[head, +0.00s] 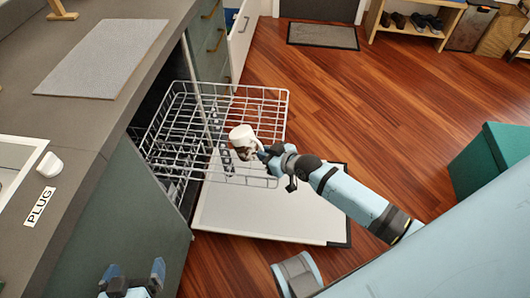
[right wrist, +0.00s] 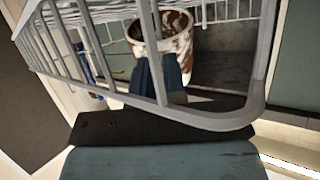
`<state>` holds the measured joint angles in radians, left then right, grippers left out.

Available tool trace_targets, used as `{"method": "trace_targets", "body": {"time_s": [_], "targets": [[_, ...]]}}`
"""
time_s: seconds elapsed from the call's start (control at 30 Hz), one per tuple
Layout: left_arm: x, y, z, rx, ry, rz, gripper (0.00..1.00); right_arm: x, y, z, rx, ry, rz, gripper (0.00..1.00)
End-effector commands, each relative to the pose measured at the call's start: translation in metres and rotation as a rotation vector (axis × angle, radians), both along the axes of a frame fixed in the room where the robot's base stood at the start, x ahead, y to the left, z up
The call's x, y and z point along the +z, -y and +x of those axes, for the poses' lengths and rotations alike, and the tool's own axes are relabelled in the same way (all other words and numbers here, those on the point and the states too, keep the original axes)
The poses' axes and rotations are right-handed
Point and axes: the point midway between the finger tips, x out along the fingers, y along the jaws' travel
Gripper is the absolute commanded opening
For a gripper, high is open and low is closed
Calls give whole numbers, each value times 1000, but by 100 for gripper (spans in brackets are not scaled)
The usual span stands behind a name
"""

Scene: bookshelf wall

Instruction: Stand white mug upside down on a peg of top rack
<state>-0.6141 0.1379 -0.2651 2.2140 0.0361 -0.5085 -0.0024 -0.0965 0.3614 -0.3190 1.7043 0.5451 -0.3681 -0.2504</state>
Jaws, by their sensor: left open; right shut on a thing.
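The white mug (head: 241,134), brown-stained around its mouth, is over the right part of the pulled-out top rack (head: 262,91). Its pale base faces up and its stained mouth faces down, somewhat tilted. My right gripper (head: 261,152) is shut on the mug, at the rim side. In the right wrist view the mug (right wrist: 176,32) shows its stained inside, with my right gripper's fingers (right wrist: 163,76) against it, behind the rack's wires (right wrist: 210,120). Whether the mug touches a peg cannot be told. My left gripper (head: 133,277) is open and empty at the bottom left, beside the dishwasher.
The dishwasher's lowered door (head: 270,212) lies below the rack. A counter (head: 120,85) with a grey mat (head: 103,59) runs along the left. A green box (head: 492,160) stands at the right; the wooden floor between is clear.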

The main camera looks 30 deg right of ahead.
Motion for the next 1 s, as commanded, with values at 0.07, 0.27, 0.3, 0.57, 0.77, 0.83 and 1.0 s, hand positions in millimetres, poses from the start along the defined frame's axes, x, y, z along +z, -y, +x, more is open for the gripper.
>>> {"method": "trace_targets", "body": {"time_s": [0.07, 0.27, 0.3, 0.57, 0.77, 0.83, 1.0], "targets": [[2, 0, 0, 0, 3, -1, 100, 0, 0, 1, 0, 2, 0, 0], [3, -1, 0, 0, 5, -1, 100, 1, 0, 0, 0, 2, 0, 0], [3, -1, 1, 1, 5, -1, 100, 1, 0, 0, 0, 2, 0, 0], [-1, -2, 0, 2, -1, 3, 100, 0, 0, 0, 0, 2, 0, 0], [-5, -2, 0, 2, -5, 4, 100, -3, 0, 0, 0, 1, 0, 0], [-6, -2, 0, 1, -4, 5, 100, -4, 0, 0, 0, 1, 0, 0], [-4, -2, 0, 1, -3, 4, 100, -4, 0, 0, 0, 1, 0, 0]]}}
